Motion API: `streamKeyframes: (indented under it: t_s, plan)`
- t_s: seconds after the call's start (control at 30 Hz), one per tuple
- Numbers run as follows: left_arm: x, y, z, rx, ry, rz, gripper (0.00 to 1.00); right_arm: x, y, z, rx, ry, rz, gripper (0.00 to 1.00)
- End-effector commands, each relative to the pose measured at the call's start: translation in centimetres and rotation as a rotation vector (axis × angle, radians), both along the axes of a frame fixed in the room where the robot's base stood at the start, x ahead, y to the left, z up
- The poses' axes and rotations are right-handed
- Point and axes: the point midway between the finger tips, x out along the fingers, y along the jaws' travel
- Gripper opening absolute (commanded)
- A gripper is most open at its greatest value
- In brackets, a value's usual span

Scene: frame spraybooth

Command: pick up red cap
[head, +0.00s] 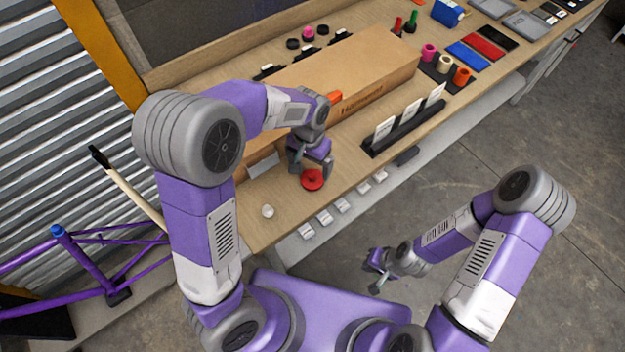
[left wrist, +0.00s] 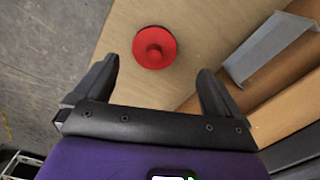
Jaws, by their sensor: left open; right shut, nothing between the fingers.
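The red cap (head: 313,180) is a round disc with a raised knob, lying on the wooden bench near its front edge. It also shows in the left wrist view (left wrist: 154,47), on bare wood, ahead of and between the fingers. My left gripper (head: 308,172) is open and empty, just above and beside the cap; its fingers (left wrist: 160,85) show on both sides in the left wrist view. I cannot tell how high it is above the bench. My right gripper (head: 377,272) is shut and empty, away from the bench over the floor.
A long cardboard box (head: 375,75) stands behind the cap. A black rack with white cards (head: 405,130) is to its right. A small white ball (head: 267,211) lies to the left on the bench. A purple bike frame (head: 90,258) stands at the far left.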

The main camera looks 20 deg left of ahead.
Motion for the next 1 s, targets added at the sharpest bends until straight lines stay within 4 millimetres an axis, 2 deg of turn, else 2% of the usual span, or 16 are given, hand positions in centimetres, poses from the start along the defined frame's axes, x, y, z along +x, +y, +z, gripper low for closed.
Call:
streamKeyframes:
  t_s: [0.4, 0.7, 0.77, 1.0]
  plan:
    - [0.0, -0.8, -5.6, 0.002, 0.003, 0.0, 0.98, 0.0, 0.0, -1.6, 0.0, 0.0, 0.0, 0.0]
    - [0.1, -0.8, -6.0, 0.0, 0.001, 0.0, 0.98, 0.0, 0.0, -1.6, 0.0, 0.0, 0.0, 0.0]
    - [0.1, -0.8, -6.0, 0.0, 0.001, 0.0, 0.9, 0.0, 0.0, -1.6, 0.0, 0.0, 0.0, 0.0]
    - [0.1, -0.8, -6.0, 0.0, 0.001, 0.0, 0.54, 0.0, 0.0, -1.6, 0.0, 0.0, 0.0, 0.0]
